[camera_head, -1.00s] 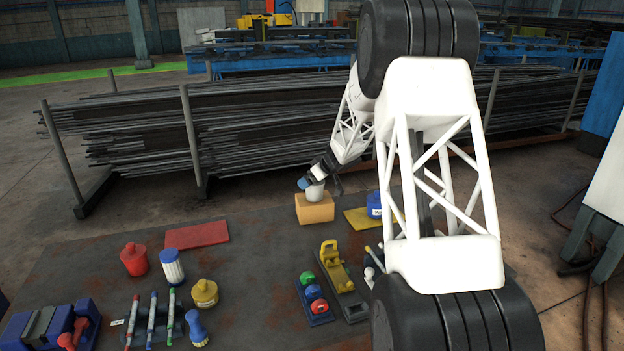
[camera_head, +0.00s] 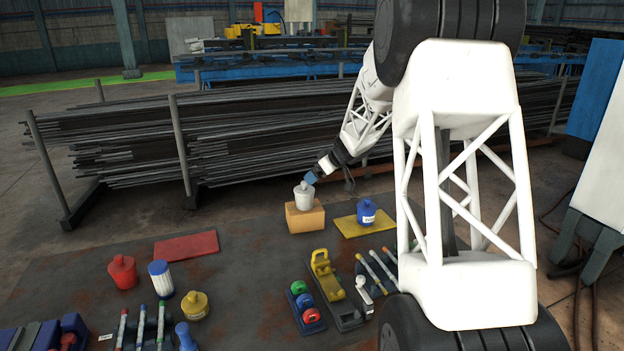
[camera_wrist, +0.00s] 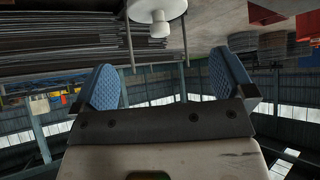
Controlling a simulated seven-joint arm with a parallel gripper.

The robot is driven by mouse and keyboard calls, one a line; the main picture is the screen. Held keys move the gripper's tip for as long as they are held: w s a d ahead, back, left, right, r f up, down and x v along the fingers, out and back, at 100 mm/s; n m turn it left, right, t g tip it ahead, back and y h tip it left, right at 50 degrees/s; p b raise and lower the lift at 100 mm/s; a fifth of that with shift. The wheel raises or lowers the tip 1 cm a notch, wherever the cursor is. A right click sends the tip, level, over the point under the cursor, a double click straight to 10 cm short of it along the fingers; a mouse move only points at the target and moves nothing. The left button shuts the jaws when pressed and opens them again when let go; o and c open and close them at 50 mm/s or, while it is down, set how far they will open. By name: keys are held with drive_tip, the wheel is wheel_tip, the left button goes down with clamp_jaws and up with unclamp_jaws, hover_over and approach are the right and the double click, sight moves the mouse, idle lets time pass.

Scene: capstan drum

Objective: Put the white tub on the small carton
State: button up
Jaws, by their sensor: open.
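The white tub (camera_head: 304,199) stands upright on top of the small carton (camera_head: 305,219), an orange-tan box near the far edge of the dark table. My gripper (camera_head: 311,178) is just above and to the right of the tub, apart from it as far as the head view shows. In the wrist view my gripper (camera_wrist: 160,88) has its two blue pads spread wide with nothing between them. The white tub (camera_wrist: 158,12) shows at the top of that view, beyond the fingertips. The carton cannot be made out there.
A blue tub (camera_head: 366,212) stands on a yellow plate (camera_head: 350,229) right of the carton. A red plate (camera_head: 186,247), red tub (camera_head: 122,272), white-and-blue jar (camera_head: 161,279) and yellow tub (camera_head: 195,305) lie left. A yellow-handled tool (camera_head: 326,275) is in front. Steel bars are racked behind.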

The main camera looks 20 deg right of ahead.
drive_tip(key=shift+v, duration=0.9)
drive_tip(key=s+a+r+m+t+h, duration=0.1)
drive_tip(key=s+a+r+t+h, duration=0.1)
drive_tip(key=r, duration=0.4)
drive_tip(key=s+a+r+m+t+h, duration=0.1)
drive_tip(key=s+a+r+t, duration=0.15)
drive_tip(key=r, duration=0.25)
drive_tip(key=s+a+r+m+h, duration=0.1)
drive_tip(key=s+r+m+h, duration=0.15)
drive_tip(key=s, duration=0.35)
drive_tip(key=s+a+r+m+h, duration=0.1)
drive_tip(key=s+r+h, duration=0.15)
drive_tip(key=s, duration=0.35)
drive_tip(key=s+a+f+g+y, duration=0.1)
drive_tip(key=s+a+f+g, duration=0.2)
drive_tip(key=s, duration=1.1)
drive_tip(key=s+a+f+m+g, duration=0.1)
drive_tip(key=s+a+f+g, duration=0.2)
drive_tip(key=s, duration=1.1)
drive_tip(key=s+a+f+m+g+y, duration=0.1)
drive_tip(key=s+a+f+g, duration=0.2)
drive_tip(key=s+a, duration=0.4)
drive_tip(key=s, duration=0.7)
drive_tip(key=shift+a+f+y, duration=0.2)
drive_tip(key=shift+a+y, duration=0.1)
